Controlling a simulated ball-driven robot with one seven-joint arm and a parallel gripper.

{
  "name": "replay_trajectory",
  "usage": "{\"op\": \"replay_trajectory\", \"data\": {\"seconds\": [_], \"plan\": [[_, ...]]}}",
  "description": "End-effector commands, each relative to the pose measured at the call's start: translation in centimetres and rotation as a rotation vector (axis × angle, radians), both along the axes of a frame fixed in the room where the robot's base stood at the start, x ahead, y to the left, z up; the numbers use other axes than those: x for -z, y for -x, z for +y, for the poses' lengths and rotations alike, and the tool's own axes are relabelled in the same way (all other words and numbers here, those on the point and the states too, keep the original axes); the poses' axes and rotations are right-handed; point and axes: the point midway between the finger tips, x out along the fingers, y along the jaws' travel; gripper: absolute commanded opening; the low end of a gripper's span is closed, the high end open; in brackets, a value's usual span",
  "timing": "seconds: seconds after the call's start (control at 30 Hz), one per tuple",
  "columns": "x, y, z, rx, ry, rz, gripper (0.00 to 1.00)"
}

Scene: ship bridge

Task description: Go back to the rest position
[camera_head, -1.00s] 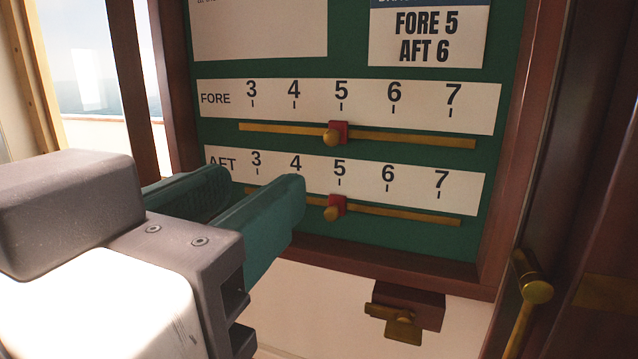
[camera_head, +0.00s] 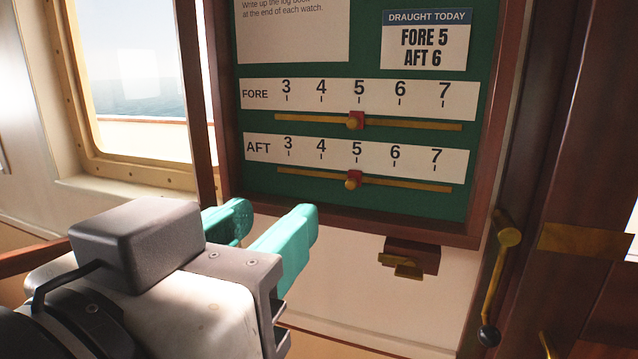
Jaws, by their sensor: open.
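My gripper (camera_head: 268,226) is in the lower left middle of the head view, with its two teal fingers apart and nothing between them. It stands in front of the green draught board (camera_head: 362,80), below and left of the sliders, apart from them as far as I can see. A card (camera_head: 426,42) reads "FORE 5, AFT 6".
A brass latch on a wooden block (camera_head: 404,258) is under the board. A brass lever with a dark knob (camera_head: 500,262) is at the right, beside dark wood panelling. A window (camera_head: 130,70) is at the left.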

Motion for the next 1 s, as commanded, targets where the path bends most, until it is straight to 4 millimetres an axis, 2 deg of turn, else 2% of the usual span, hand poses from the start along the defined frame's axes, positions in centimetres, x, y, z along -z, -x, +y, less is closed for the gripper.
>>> {"op": "replay_trajectory", "data": {"seconds": [0.27, 0.47, 0.57, 0.63, 0.77, 0.87, 1.0], "plan": [[5.3, -3.4, -2.1, -0.011, 0.065, 0.114, 0.44], [11.7, -6.4, -5.3, -0.024, 0.124, 0.257, 0.44], [16.6, -7.8, -8.2, -0.031, 0.154, 0.367, 0.44], [20.6, -8.4, -10.8, -0.038, 0.168, 0.461, 0.44], [28.1, -8.2, -15.9, -0.053, 0.171, 0.643, 0.44], [33.6, -6.7, -19.8, -0.065, 0.151, 0.78, 0.44], [40.9, -2.7, -24.9, -0.087, 0.089, 0.972, 0.44]]}}
